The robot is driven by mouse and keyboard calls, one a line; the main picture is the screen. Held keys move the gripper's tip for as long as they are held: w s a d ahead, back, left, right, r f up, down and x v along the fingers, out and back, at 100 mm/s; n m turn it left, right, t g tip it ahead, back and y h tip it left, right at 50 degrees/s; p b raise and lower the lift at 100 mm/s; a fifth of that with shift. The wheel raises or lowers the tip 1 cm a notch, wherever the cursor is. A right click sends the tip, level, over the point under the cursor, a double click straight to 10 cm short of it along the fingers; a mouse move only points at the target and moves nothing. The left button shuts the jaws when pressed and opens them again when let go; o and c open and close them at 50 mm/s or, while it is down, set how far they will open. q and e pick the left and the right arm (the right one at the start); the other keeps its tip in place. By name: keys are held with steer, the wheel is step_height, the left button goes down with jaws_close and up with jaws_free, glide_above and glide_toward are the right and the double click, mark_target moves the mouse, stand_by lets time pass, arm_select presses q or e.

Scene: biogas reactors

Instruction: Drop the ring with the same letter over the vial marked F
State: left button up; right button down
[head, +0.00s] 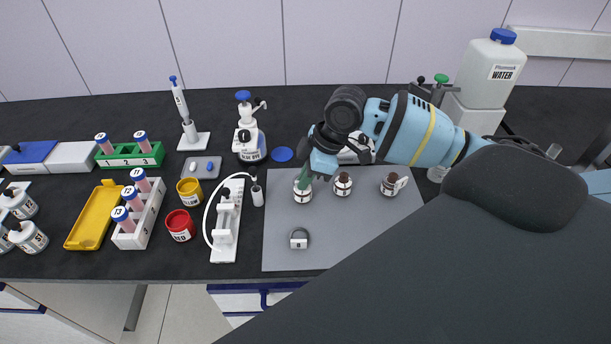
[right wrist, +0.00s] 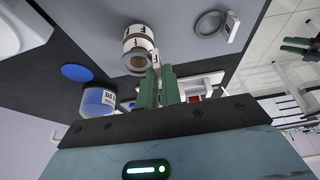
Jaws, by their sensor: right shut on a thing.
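My right gripper (head: 304,180) points down at the leftmost vial (head: 303,192) on the grey mat. Its green fingers (right wrist: 158,88) are shut on a small white tag (right wrist: 156,60) beside that brown-topped vial (right wrist: 136,45). The tag seems to belong to a ring, whose band I cannot make out; whether it is around the vial is unclear. A middle vial (head: 343,184) and a right vial (head: 391,185), with a white tag at its side, stand on the mat. A loose dark ring (head: 303,233) lies in front; it also shows in the wrist view (right wrist: 208,24).
A blue disc (head: 281,154) and a dispenser bottle (head: 249,140) stand behind left. A water container (head: 489,70) stands back right.

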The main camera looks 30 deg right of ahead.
arm_select(q)
steer(key=shift+s+f, duration=0.15)
steer(key=shift+f, duration=0.1)
arm_select(e)
steer(key=shift+f, duration=0.95)
steer(key=c, duration=1.1)
jaws_free()
steer(key=shift+r+p, duration=0.5)
steer(key=shift+r, duration=0.75)
steer(key=shift+r+p, duration=0.45)
steer(key=shift+r, duration=0.75)
arm_select(q)
steer(key=shift+t, duration=0.5)
steer(key=shift+w+r, duration=0.8)
steer(key=shift+r, duration=0.15)
steer(key=shift+w+r, duration=0.75)
steer(key=shift+r, duration=0.2)
arm_select(e)
steer(key=shift+r, duration=1.1)
steer(key=shift+f, duration=0.1)
